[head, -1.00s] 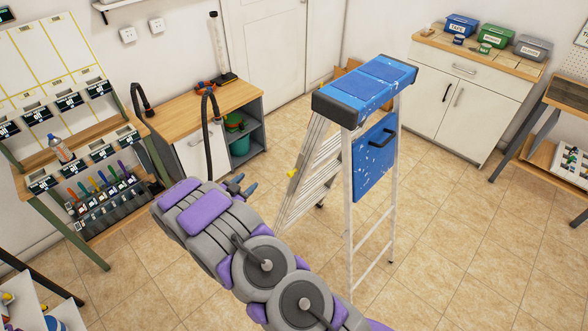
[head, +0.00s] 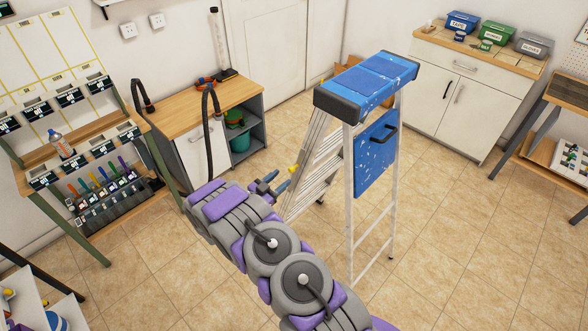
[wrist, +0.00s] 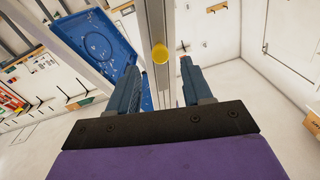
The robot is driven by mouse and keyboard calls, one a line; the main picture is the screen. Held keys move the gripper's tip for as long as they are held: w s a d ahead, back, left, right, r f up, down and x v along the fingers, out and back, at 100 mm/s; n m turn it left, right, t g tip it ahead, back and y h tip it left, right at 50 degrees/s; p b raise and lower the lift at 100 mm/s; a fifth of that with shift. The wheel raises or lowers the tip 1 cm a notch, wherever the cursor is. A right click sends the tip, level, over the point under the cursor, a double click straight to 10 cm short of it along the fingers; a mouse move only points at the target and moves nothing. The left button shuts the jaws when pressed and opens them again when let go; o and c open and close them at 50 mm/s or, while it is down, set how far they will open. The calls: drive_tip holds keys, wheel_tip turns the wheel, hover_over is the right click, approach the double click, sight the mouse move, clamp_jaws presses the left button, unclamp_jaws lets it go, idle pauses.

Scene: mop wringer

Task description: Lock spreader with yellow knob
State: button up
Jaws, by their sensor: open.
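A stepladder with a blue top cap (head: 368,82) stands in the middle of the room, its legs spread. A blue panel (head: 376,155) with a black handle hangs on its side. The small yellow knob (head: 293,169) is on the ladder's left side rail. In the wrist view the yellow knob (wrist: 159,53) is straight ahead on a grey metal rail (wrist: 157,25), between my fingers in the picture but apparently beyond their tips. My gripper (head: 272,182) is open and empty, just left of the knob. Its two blue fingers also show in the wrist view (wrist: 160,75).
A wooden-topped workbench (head: 205,105) with black hoses is at the left back. A tool rack (head: 95,180) stands at the far left. A white cabinet (head: 465,95) with bins is at the right back. The tiled floor around the ladder is clear.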

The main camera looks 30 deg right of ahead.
sight(294, 167)
drive_tip(key=b+x, duration=0.1)
drive_tip(key=x, duration=0.7)
drive_tip(key=shift+w+d, duration=0.1)
drive_tip(key=shift+d, duration=0.15)
drive_tip(key=shift+a, duration=0.15)
drive_tip(key=shift+c, duration=0.9)
clamp_jaws()
